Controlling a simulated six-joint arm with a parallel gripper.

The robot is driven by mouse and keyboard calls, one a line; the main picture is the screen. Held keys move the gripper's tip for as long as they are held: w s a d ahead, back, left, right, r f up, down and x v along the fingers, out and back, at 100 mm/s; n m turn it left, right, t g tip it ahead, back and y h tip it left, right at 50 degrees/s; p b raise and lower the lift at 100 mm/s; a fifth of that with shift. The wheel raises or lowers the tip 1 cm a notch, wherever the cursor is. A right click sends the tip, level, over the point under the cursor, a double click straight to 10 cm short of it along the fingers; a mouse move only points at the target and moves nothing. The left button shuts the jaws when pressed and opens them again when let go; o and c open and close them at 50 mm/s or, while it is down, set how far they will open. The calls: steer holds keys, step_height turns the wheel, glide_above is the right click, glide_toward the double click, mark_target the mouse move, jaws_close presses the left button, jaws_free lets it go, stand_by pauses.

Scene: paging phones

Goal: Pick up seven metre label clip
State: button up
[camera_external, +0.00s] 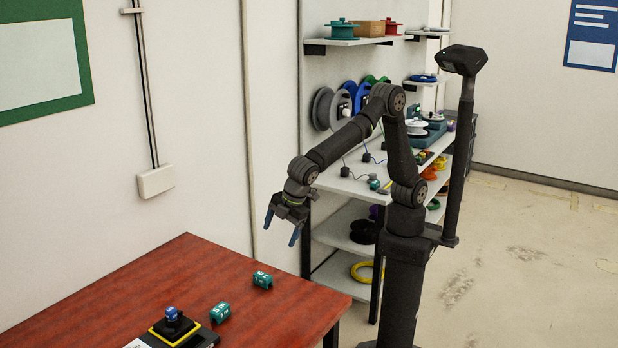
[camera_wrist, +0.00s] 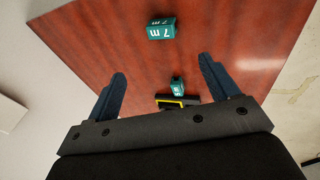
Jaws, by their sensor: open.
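The seven metre label clip is a small teal block with white "7 m" lettering. It lies at the top centre of the wrist view (camera_wrist: 161,28), and the teal clip near the table's back right in the external view (camera_external: 262,279) appears to be the same one. My gripper (camera_external: 282,227) is open and empty, above and apart from the clip. In the wrist view its blue fingers (camera_wrist: 163,68) are spread wide, with the 7 m clip beyond their tips.
A second teal clip (camera_external: 220,312) lies on the red-brown table (camera_external: 150,275), beside a black-and-yellow device with a blue top (camera_external: 175,326). The wall stands behind the table. Shelves with spools (camera_external: 340,108) stand beyond my arm. Bare tabletop surrounds the 7 m clip.

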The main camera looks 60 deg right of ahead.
steer(key=w+a+g+h, duration=0.2)
steer(key=w+a+g, duration=0.1)
steer(key=w, duration=0.3)
glide_above(262, 274)
steer(key=shift+m+g, duration=0.3)
steer(key=f, duration=1.1)
steer(key=shift+w+f, duration=0.2)
steer(key=shift+s+f, duration=0.2)
steer(key=shift+f, duration=1.15)
steer(key=shift+s+f, duration=0.15)
steer(key=shift+f, duration=1.2)
steer(key=c, duration=1)
